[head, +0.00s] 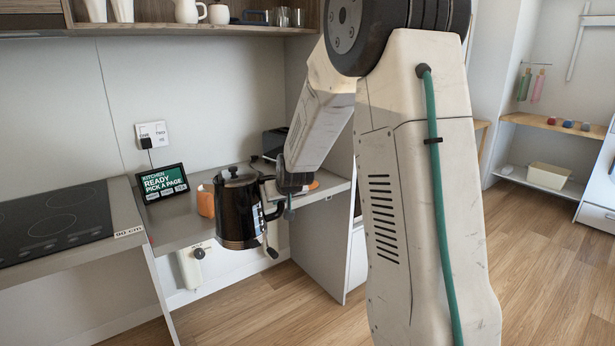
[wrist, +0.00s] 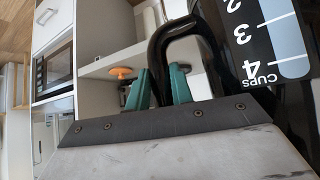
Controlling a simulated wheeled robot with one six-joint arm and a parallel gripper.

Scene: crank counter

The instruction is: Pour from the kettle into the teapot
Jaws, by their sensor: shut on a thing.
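In the wrist view my green fingers (wrist: 160,88) stand either side of the black handle (wrist: 158,52), and the kettle's cup scale (wrist: 262,42) shows at the right. An orange vessel (head: 206,202) stands on the counter behind the kettle, mostly hidden by it; I cannot tell for certain that it is the teapot.
The counter (head: 172,236) holds a small display (head: 162,184) and a dark appliance (head: 273,143) at the back. A hob (head: 55,222) is at the left. White jugs (head: 190,12) and glasses stand on the shelf above. An orange disc (wrist: 122,73) shows in the wrist view.

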